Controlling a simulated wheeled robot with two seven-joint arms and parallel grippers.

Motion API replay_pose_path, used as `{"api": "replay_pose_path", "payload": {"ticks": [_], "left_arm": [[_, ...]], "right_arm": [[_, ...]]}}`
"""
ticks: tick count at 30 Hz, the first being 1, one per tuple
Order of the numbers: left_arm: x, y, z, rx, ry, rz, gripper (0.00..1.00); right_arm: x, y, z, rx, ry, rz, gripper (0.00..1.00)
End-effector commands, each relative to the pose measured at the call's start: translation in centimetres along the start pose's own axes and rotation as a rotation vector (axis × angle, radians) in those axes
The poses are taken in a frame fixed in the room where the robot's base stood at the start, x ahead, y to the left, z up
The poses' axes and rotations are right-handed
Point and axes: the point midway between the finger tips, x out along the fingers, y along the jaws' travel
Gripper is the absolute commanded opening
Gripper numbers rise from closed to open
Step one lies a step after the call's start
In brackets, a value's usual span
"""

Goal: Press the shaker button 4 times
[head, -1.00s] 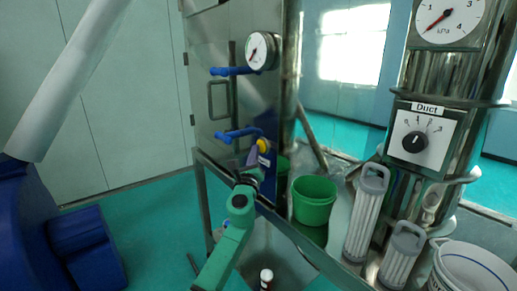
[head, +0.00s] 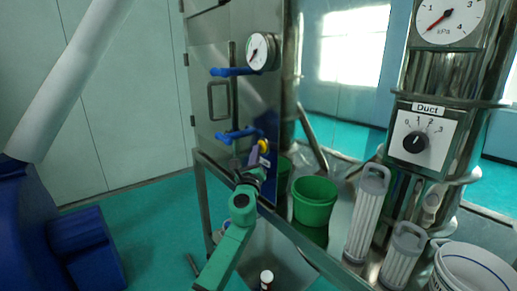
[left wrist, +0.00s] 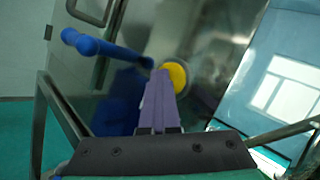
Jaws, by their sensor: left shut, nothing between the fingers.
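The yellow round shaker button (head: 264,146) is on the blue panel of the steel cabinet, beside the lower blue handle. It also shows in the left wrist view (left wrist: 177,74). My left gripper (head: 255,156) is shut and empty, with its purple fingers pointing at the button. In the left wrist view the fingertips (left wrist: 160,74) overlap the button's lower left edge. I cannot tell whether they touch it. My right gripper is not in view.
Blue handles (head: 234,71) (head: 238,134) stick out from the cabinet near the gripper. A gauge (head: 260,51) is above. To the right are a green bucket (head: 314,203), cylindrical filters (head: 367,215) and a duct dial (head: 415,141). A steel frame rail (head: 290,233) runs below.

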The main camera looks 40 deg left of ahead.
Motion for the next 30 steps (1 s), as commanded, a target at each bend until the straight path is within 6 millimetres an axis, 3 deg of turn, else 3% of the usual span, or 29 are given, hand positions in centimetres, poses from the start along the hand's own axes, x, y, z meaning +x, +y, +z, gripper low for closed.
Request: {"api": "replay_pose_path", "payload": {"ticks": [10, 22, 30], "left_arm": [[-1.4, 0.9, 0.9, 0.000, 0.003, -0.002, 0.00], [-1.8, 1.3, 1.1, 0.001, 0.002, 0.000, 0.00], [-3.6, 2.6, 2.5, 0.000, 0.002, 0.000, 0.00]], "right_arm": [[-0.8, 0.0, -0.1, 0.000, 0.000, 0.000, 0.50], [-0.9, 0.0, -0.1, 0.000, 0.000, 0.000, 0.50], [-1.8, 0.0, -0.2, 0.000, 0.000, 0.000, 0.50]]}}
